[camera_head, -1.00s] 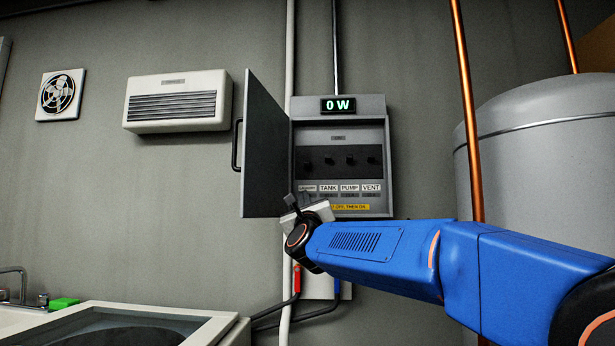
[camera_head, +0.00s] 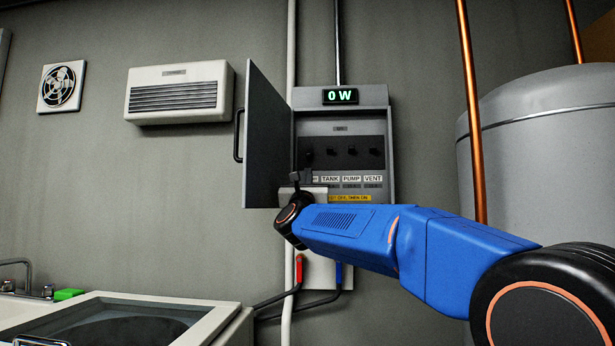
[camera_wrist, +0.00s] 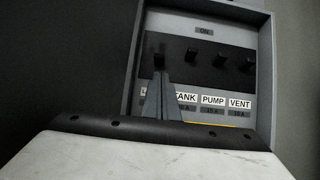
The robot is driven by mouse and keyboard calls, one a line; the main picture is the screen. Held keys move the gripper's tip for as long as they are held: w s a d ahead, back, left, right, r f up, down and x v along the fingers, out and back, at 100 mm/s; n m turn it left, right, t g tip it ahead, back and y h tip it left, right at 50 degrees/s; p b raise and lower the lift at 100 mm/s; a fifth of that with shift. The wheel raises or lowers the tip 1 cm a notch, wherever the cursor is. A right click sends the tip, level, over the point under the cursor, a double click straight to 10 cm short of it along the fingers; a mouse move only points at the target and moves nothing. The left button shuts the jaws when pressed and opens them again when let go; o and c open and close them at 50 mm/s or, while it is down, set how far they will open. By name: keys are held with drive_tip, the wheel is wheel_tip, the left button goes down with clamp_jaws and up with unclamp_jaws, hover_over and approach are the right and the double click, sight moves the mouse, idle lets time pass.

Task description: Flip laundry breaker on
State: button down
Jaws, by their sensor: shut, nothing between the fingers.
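The grey breaker box (camera_head: 391,125) hangs on the wall with a row of dark breakers. The leftmost breaker (camera_head: 309,155) stands above a label that my gripper mostly covers; in the wrist view only its first letter shows. This breaker also shows in the wrist view (camera_wrist: 159,58). The others are labelled TANK, PUMP and VENT. My gripper (camera_head: 300,177) is shut and empty, just below the leftmost breaker. In the wrist view its fingertips (camera_wrist: 161,79) point up at that lever; I cannot tell whether they touch it. The display (camera_head: 340,96) reads 0 W.
The box's door (camera_head: 266,140) stands open to the left. A copper pipe (camera_head: 470,110) and a grey tank (camera_head: 545,150) are on the right. Hoses with red and blue handles hang below the box. A washer-like top (camera_head: 120,320) is at lower left.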

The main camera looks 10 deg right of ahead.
sight(309, 156)
drive_tip(key=x, duration=0.7)
drive_tip(key=shift+w+d+r, duration=0.1)
drive_tip(key=shift+w+r, duration=0.05)
drive_tip(key=shift+w, duration=0.15)
drive_tip(key=shift+s+r, duration=0.2)
drive_tip(key=shift+s+a+r, duration=0.15)
drive_tip(key=shift+s+r, duration=0.1)
drive_tip(key=shift+r, duration=0.3)
drive_tip(key=shift+s+a+r, duration=0.15)
drive_tip(key=shift+s+r, duration=0.15)
drive_tip(key=shift+r, duration=0.25)
drive_tip(key=shift+s, duration=0.1)
